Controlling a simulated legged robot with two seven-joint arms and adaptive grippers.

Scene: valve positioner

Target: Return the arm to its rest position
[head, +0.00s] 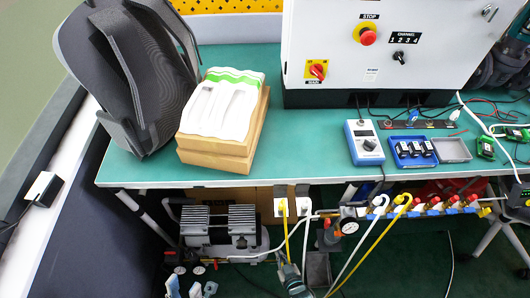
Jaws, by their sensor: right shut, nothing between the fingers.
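My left gripper (190,289) shows only at the bottom edge, below the air compressor. Pale fingertips stand apart there, and the rest is cut off by the frame. My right gripper (290,275) is low in the bottom middle, in front of the bench and below its edge. It is small and partly dark in the picture; its fingers are together and I see nothing held. Both grippers are clear of the bench top. Most of both arms is out of view.
The green bench (290,150) carries a backpack (140,70), a cardboard box (215,155) with white moulded trays, a control cabinet (385,45), a blue meter (364,142) and a blue tray (412,152). Below are the compressor (220,230), hoses and a valve manifold (420,207).

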